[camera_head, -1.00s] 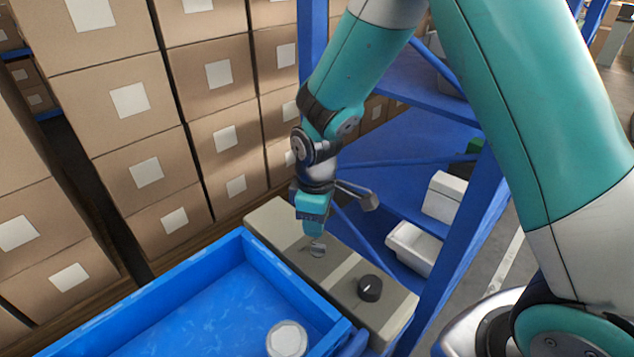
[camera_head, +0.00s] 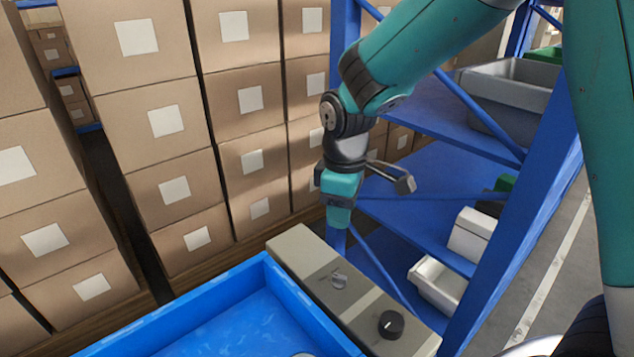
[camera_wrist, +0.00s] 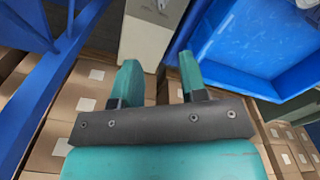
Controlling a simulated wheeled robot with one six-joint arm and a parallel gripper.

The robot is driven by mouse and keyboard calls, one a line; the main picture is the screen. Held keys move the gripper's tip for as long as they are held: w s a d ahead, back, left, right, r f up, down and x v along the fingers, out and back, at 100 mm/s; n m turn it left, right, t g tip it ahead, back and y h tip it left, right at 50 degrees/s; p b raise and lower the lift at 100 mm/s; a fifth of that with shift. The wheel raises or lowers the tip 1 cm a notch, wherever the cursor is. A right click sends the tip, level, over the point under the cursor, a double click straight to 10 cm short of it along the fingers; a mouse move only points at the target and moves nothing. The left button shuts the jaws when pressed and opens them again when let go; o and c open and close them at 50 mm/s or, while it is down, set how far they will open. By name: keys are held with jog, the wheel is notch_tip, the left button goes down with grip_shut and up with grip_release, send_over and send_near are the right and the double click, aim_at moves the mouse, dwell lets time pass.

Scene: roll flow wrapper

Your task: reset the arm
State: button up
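My gripper (camera_head: 341,214) hangs from the teal arm, pointing down above the far part of a beige control panel (camera_head: 312,262). It is clear of the panel and its knobs. In the wrist view my gripper (camera_wrist: 158,80) shows two teal fingers spread apart with nothing between them. The panel (camera_wrist: 146,38) lies beyond the fingertips there. A small grey knob (camera_head: 339,281) sits on the panel's middle, and a black round knob (camera_head: 391,324) sits on its near part.
A blue tray (camera_head: 268,268) lies left of the panel, and it also shows in the wrist view (camera_wrist: 205,45). Stacked cardboard boxes (camera_head: 170,120) stand behind. A blue rack (camera_head: 520,230) with white bins (camera_head: 437,289) and a grey bin (camera_head: 515,85) is at the right.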

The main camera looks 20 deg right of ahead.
jog(key=s+a+r+m+y+p, duration=0.1)
jog(key=s+a+r+y, duration=0.1)
jog(key=s+r, duration=0.4)
jog(key=s+a+r+m+y+p, duration=0.1)
jog(key=s+r, duration=0.5)
jog(key=s, duration=0.8)
jog(key=shift+s+a+m+y, duration=0.15)
jog(key=shift+a+m+y, duration=0.4)
jog(key=shift+m, duration=0.25)
